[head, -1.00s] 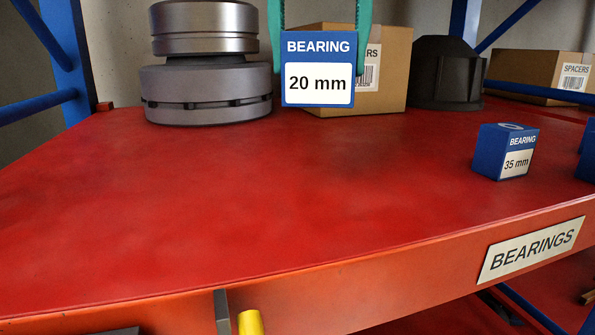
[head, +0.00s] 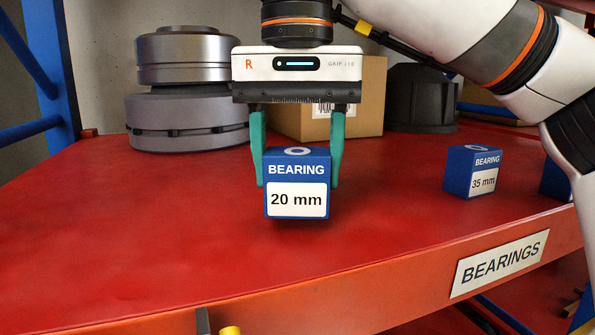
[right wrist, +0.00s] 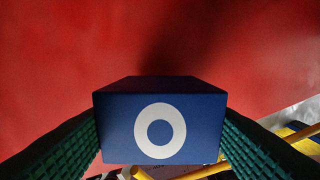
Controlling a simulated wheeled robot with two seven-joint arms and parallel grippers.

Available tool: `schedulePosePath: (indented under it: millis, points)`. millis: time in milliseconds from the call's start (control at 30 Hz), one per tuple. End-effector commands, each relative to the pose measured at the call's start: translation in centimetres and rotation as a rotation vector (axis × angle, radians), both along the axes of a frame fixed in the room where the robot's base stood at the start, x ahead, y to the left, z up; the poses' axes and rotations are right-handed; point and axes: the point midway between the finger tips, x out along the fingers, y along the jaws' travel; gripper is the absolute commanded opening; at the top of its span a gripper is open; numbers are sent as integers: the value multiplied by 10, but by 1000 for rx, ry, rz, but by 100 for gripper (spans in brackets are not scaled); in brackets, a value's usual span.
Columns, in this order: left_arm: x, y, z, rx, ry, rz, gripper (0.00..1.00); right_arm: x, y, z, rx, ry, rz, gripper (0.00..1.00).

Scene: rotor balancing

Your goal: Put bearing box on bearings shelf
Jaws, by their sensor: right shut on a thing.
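The blue bearing box (head: 297,186), labelled "BEARING 20 mm", is between the green fingers of my right gripper (head: 297,170). The gripper is shut on it and holds it upright from above. The box is over the red bearings shelf (head: 130,240), with a dark shadow beneath it; a small gap or contact is hard to tell. In the right wrist view the box top (right wrist: 160,130) shows a white ring, with a green finger on each side and red shelf behind. My left gripper is not in view.
A blue 35 mm bearing box (head: 472,172) stands to the right, and another blue box is partly hidden by my arm. Round metal parts (head: 187,100), a cardboard box (head: 370,95) and a dark part (head: 422,98) stand behind. The left and front shelf is clear. A "BEARINGS" sign (head: 500,263) marks the front edge.

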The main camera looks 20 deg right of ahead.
Motion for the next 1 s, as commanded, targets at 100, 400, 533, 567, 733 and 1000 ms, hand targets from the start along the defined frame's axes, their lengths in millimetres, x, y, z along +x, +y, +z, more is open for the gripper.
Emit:
schedulePosePath:
  millis: [100, 400, 533, 567, 733, 1000]
  points:
    - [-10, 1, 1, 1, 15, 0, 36, 0, 0, -13, 0, 2, 1, 33]
    - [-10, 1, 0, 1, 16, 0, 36, 0, 0, -16, 0, 0, -1, 33]
    - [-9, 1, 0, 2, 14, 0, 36, 0, 0, -17, -1, 0, -1, 66]
    - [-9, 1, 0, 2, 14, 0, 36, 0, 0, -17, -1, 0, -1, 71]
    - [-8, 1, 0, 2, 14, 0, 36, 0, 0, -17, -1, 0, -1, 80]
    - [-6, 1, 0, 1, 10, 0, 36, 0, 0, -10, 0, -1, -1, 80]
